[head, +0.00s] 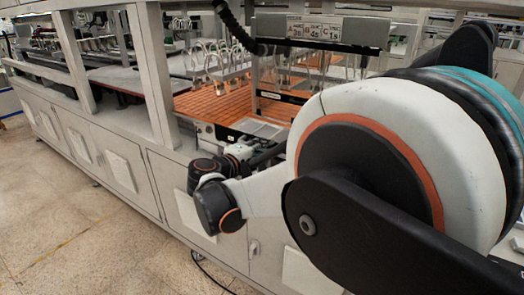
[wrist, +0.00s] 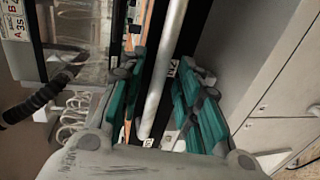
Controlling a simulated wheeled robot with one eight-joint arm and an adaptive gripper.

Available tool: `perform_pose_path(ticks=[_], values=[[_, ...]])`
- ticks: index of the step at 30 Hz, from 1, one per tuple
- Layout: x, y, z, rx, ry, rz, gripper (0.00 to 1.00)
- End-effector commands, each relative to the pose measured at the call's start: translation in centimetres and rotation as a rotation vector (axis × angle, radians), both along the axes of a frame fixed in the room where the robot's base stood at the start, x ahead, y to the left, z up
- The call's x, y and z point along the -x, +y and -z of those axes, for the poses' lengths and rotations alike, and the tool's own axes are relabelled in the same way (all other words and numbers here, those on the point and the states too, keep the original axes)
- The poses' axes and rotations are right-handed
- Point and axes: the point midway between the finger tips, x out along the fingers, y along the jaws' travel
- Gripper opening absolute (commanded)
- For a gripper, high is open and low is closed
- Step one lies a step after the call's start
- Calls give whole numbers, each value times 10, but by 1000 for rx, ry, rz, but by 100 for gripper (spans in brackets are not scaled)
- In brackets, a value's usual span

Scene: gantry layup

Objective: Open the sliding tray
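The sliding tray (head: 232,134) appears to be the light-framed unit at the front edge of the orange perforated bed in the head view. My gripper (wrist: 159,72) is open in the wrist view, its teal fingers apart. A pale round bar (wrist: 167,50), possibly the tray's handle, runs lengthwise between the fingers. A gap shows on both sides of it, and I cannot tell whether either finger touches it. In the head view my gripper (head: 262,154) is at the tray's front, partly hidden by my wrist.
The orange bed (head: 200,103) lies behind the tray. A grey post (head: 152,75) stands to the left. Cabinet doors (head: 110,155) line the bench below. Hanging clear tubes (head: 225,62) and labelled signs (head: 314,30) are above the bed. The floor (head: 60,215) at left is clear.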

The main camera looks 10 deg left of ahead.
Motion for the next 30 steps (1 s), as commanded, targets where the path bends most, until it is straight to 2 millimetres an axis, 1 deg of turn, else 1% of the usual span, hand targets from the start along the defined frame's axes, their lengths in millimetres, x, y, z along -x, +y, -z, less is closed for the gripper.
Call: perform_pose_path(ticks=[4,7,11,18,21,25,30], values=[[2,1,-1,0,-1,-1,31],[10,4,-3,0,-1,-2,31],[31,12,-7,0,-1,-4,31],[76,29,-17,0,0,-3,31],[91,34,-20,0,1,-3,31],[104,39,-22,-1,1,-3,31],[110,41,-24,-1,1,-1,31]])
